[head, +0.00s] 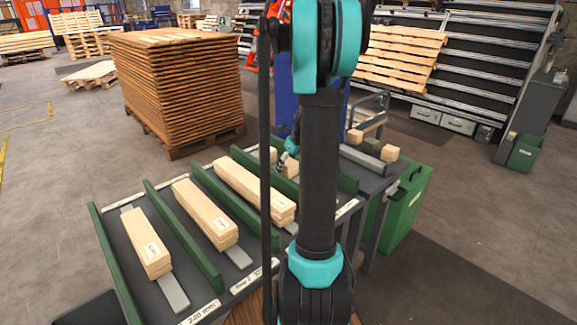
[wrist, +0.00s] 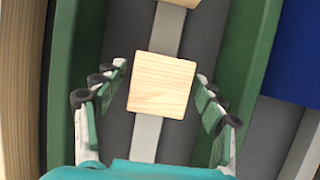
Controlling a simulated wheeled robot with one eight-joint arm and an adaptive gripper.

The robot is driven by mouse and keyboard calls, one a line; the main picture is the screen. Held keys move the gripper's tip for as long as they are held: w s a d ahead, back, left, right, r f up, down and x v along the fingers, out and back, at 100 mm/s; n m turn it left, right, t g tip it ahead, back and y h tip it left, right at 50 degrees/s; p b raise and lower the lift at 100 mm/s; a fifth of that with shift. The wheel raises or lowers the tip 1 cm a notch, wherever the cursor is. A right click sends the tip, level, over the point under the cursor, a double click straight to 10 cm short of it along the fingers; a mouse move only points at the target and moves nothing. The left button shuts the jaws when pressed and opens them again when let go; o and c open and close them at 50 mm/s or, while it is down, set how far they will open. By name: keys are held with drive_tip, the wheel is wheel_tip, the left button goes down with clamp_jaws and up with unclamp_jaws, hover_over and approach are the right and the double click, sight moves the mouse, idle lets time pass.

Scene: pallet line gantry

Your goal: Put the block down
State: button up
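A square pale wooden block (wrist: 162,85) sits in the middle of the wrist view, over a light grey strip in a dark lane between green dividers. My gripper (wrist: 160,71) has its fingers spread on both sides of this block, with narrow gaps between the fingers and the wood. The block looks to be resting in the lane, though its underside is hidden. A second wooden block (wrist: 181,2) shows at the top edge. In the head view my gripper (head: 287,156) is small and partly behind my arm, near wooden blocks (head: 291,169) in that lane.
Stacked boards (head: 234,190) lie in the lane left of it, with more stacks (head: 204,214) (head: 146,243) in further lanes. Green dividers (head: 183,234) separate lanes. Blocks (head: 389,153) stand on a side shelf at right, above a green bin (head: 405,211). A tall pallet stack (head: 180,85) stands behind.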

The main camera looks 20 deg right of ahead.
drive_tip(key=v, duration=1.2)
drive_tip(key=shift+r, duration=0.2)
drive_tip(key=shift+d, duration=0.1)
